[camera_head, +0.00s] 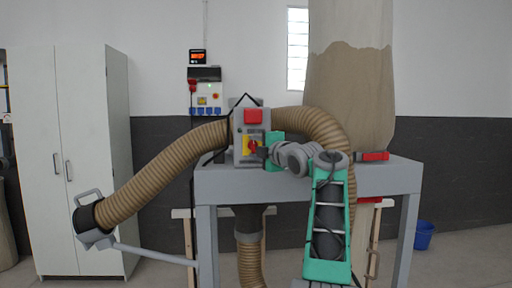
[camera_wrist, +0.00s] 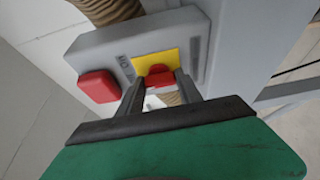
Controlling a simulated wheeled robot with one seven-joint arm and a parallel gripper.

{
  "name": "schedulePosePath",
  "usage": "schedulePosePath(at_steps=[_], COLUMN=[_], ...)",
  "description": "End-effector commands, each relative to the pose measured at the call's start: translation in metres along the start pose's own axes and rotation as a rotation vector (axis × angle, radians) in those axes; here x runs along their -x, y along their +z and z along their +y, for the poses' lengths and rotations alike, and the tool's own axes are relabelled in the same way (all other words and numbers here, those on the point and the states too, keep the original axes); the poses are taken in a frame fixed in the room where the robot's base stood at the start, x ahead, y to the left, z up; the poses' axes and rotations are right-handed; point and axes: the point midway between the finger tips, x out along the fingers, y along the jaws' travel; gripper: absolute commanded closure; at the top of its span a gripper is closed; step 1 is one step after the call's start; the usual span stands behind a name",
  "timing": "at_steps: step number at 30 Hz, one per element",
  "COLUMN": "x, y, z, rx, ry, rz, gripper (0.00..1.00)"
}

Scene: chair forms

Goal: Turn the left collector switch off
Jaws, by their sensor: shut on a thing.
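The collector switch is a red rotary knob on a yellow plate on a grey switch box (camera_head: 238,152). In the head view my gripper (camera_head: 259,150) is at the knob, coming from the right. In the wrist view the red knob (camera_wrist: 158,76) lies between the two dark fingertips of my gripper (camera_wrist: 160,86), which is shut on it. The yellow plate (camera_wrist: 148,62) shows behind it, with dark lettering beside it on the box. A larger red button (camera_head: 253,116) sits above the knob; it also shows in the wrist view (camera_wrist: 98,86). The fingers hide part of the knob.
The box is mounted by a grey frame table (camera_head: 300,185). A ribbed brown hose (camera_head: 165,165) runs to a nozzle at left. A large dust bag (camera_head: 350,90) stands behind, with a red-and-black object (camera_head: 375,156) on the table. A white cabinet (camera_head: 80,165) is at left.

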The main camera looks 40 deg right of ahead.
Motion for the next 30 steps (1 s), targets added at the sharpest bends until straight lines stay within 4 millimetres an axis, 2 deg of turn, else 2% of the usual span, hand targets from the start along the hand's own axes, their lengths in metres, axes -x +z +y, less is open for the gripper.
schedulePosePath(at_steps=[8, 9, 16, 25, 30], x=[0.000, 0.000, 0.000, 0.003, 0.032], y=[0.000, 0.000, 0.000, 0.000, 0.001], z=[-0.001, -0.001, -0.001, -0.001, -0.004], rx=[0.002, 0.002, 0.001, 0.001, 0.003], ry=[-0.002, -0.002, -0.001, 0.000, 0.001], rz=[0.000, 0.000, 0.000, -0.001, -0.005], gripper=[0.99, 0.57, 0.38, 0.36, 0.36])
